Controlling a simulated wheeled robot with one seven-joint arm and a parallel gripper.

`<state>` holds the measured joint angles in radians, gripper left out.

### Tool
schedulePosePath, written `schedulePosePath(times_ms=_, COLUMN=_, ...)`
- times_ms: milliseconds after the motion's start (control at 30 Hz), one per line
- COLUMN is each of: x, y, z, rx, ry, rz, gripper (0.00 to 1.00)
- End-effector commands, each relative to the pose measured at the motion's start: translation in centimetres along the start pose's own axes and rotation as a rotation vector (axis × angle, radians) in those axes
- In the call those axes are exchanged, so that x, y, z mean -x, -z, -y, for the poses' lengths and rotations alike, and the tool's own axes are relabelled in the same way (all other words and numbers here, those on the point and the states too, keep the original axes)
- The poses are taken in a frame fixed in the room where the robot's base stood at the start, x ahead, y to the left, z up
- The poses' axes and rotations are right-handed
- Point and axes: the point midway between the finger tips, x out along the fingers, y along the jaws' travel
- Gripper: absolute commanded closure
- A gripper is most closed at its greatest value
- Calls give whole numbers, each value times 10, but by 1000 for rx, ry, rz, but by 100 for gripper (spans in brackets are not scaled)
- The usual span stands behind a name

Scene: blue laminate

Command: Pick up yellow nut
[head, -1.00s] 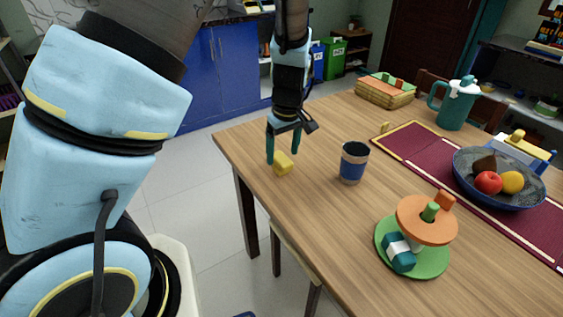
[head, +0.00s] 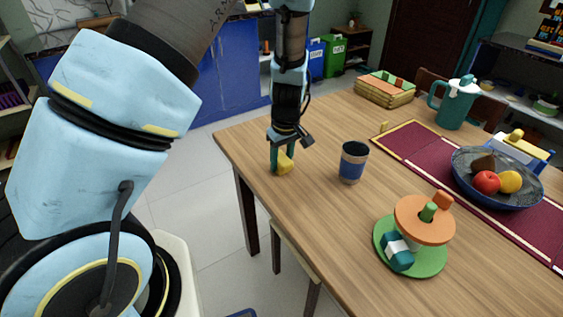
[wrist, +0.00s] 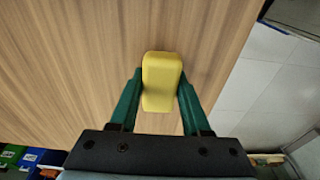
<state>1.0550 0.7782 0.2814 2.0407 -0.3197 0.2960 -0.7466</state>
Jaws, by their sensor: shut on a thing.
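The yellow nut (head: 286,164) is a small yellow block near the left edge of the wooden table in the head view. In the wrist view the yellow nut (wrist: 162,80) sits between the tips of two green fingers. My gripper (head: 280,167) points down at the table and is shut on the yellow nut. In the wrist view my gripper (wrist: 160,92) has a finger against each side of it. I cannot tell whether the nut touches the table or is slightly above it.
A dark blue cup (head: 353,162) stands right of my gripper. A green plate (head: 433,262) with stacked toy pieces is nearer. The table's left edge is close.

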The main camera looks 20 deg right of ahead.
Motion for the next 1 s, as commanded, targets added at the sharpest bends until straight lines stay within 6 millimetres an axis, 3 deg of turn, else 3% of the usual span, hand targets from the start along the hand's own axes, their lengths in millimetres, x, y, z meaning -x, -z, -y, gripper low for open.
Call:
schedulePosePath(times_ms=33, x=0, y=0, z=0, rx=0, ry=0, rz=0, gripper=68)
schedulePosePath(times_ms=333, x=0, y=0, z=0, rx=0, ry=0, rz=0, gripper=100)
schedulePosePath(times_ms=667, x=4, y=1, z=-1, rx=0, ry=-2, rz=-1, gripper=100)
schedulePosePath(times_ms=767, x=15, y=2, z=-2, rx=-1, ry=-4, rz=-2, gripper=100)
schedulePosePath(times_ms=1000, x=62, y=8, z=-2, rx=-1, ry=-6, rz=-3, gripper=100)
